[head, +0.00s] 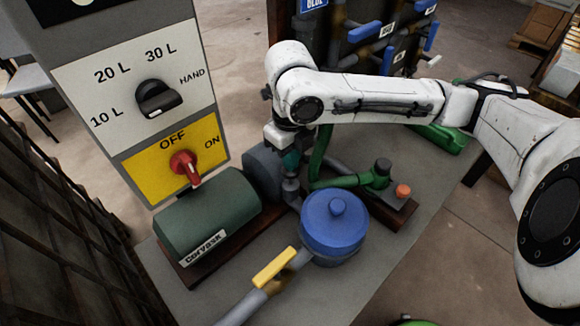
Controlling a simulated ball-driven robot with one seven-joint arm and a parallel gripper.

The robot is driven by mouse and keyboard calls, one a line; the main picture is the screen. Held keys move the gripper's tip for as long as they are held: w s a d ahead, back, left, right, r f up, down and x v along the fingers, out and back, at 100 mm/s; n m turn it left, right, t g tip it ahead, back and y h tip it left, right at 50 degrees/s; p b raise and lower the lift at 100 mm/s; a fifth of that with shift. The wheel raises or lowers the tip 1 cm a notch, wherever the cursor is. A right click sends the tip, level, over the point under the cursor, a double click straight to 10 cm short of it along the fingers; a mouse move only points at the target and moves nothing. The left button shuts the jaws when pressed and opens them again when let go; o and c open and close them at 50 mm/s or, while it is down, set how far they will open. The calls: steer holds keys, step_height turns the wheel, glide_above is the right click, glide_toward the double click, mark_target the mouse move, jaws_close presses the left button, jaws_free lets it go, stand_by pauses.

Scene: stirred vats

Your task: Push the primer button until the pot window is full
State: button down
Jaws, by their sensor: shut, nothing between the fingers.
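A blue pot with a knobbed lid (334,226) stands on the grey bench top. I cannot make out a window on it from this side. A small orange button-like cap (403,190) sits at the right end of the pump base, beside a dark round cap (382,166) on the green pipe; I cannot tell for certain which is the primer button. My gripper (290,192) points down, shut and empty, behind and left of the blue pot, near the pump's grey housing. It is well left of the orange cap. Whether its tips touch anything is unclear.
A green Corvask motor (210,230) lies left of the pot. A yellow valve handle (274,267) sits on the grey pipe (245,305) in front. A control panel (140,90) with a black dial and red switch stands at left. The bench's right front is clear.

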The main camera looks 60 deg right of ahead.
steer(key=shift+f+b, duration=0.8)
steer(key=shift+f, duration=0.35)
steer(key=shift+r+p, duration=1.65)
steer(key=shift+r, duration=0.45)
step_height(320, 180, up, 6)
steer(key=p, duration=0.4)
steer(key=shift+p, duration=0.35)
